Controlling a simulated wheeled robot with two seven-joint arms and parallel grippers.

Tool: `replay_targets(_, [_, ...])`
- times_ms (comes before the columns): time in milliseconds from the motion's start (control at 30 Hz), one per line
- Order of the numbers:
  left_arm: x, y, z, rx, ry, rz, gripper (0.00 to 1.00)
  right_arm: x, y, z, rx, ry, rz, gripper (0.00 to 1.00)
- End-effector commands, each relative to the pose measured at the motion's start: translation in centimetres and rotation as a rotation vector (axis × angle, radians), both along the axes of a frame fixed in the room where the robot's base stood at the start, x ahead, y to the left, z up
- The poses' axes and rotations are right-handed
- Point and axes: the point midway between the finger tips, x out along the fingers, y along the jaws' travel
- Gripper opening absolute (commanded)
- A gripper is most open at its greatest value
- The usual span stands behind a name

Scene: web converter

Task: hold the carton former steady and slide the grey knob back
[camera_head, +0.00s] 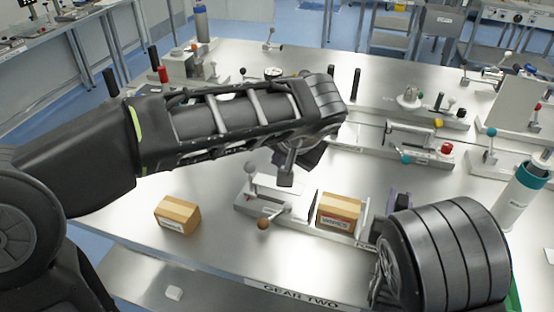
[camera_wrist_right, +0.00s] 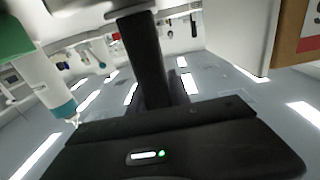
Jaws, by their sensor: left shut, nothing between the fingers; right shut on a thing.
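The carton former (camera_head: 250,207) is a pale metal fixture at the middle of the bench, with a brown carton (camera_head: 338,210) sitting in its right part. A grey knob (camera_head: 249,167) stands at its back left. My left gripper (camera_head: 286,181) is shut and empty, pointing down just right of the grey knob, above the former's white block. My right gripper (camera_head: 398,203) is at the former's right end, largely hidden by my wrist, and shut on the former. In the right wrist view a dark finger (camera_wrist_right: 148,60) stands beside a pale panel (camera_wrist_right: 228,30); the contact is not clear.
A loose carton (camera_head: 178,214) lies left of the former. A white bottle with a teal collar (camera_head: 522,190) stands at the right. Other fixtures with a yellow knob (camera_head: 438,123) and red knob (camera_head: 446,148) are behind.

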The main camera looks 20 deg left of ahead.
Motion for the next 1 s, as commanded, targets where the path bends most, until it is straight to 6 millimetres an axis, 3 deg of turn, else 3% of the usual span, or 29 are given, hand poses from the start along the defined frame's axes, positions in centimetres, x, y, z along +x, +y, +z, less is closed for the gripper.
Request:
replay_targets(33, [0.00,0.00,-0.15,0.000,0.000,0.000,0.00,-0.34,0.02,-1.19,-0.005,0.031,0.003,0.00])
replay_targets(1000, [0.02,0.02,0.08,0.000,0.000,0.000,0.00,-0.28,-0.06,-0.34,-0.003,0.028,0.001,0.00])
